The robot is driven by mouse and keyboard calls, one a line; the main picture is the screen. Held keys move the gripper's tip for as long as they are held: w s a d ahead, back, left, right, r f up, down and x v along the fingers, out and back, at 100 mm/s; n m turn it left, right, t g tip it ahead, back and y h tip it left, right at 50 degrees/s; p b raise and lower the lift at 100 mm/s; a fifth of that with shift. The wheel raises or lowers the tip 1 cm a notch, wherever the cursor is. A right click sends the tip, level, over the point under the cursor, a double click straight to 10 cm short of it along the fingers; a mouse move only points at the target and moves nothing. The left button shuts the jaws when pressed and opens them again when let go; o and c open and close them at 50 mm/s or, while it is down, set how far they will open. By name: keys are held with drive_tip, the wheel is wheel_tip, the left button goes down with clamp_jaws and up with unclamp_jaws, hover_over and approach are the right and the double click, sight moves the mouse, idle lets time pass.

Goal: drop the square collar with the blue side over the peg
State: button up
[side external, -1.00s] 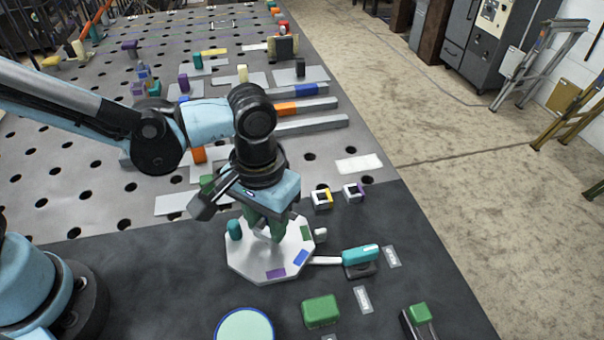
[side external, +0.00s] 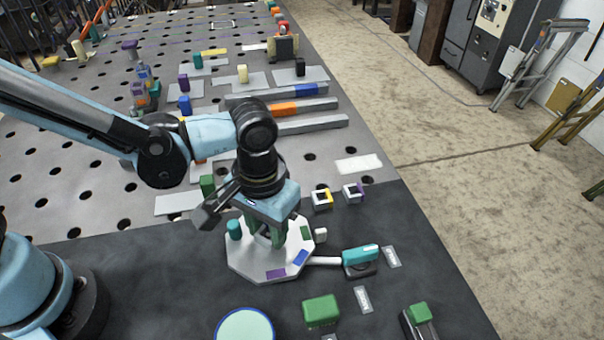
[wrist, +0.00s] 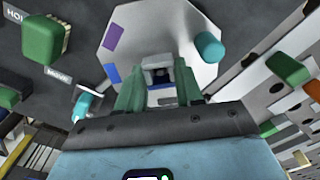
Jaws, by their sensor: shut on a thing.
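A white square collar (wrist: 157,67) sits between the green fingers of my gripper (wrist: 158,82) in the wrist view. My gripper (side external: 267,238) is shut on it, over the middle of a white octagonal plate (side external: 248,267).
A teal cylinder (side external: 234,230) stands on the plate's left side. Two small square collars, one with yellow (side external: 322,199) and one with purple (side external: 353,193), lie behind the plate. A teal-topped piece (side external: 361,257) lies to the right, a green block (side external: 320,310) in front.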

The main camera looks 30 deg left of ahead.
drive_tip(key=shift+f, duration=0.1)
idle(0.3)
drive_tip(key=o, duration=1.7)
drive_tip(key=shift+c, duration=0.2)
drive_tip(key=shift+a, duration=0.1)
drive_tip(key=shift+c, duration=0.3)
drive_tip(key=shift+o, duration=0.3)
drive_tip(key=shift+s+r, duration=0.1)
drive_tip(key=shift+r, duration=3.4)
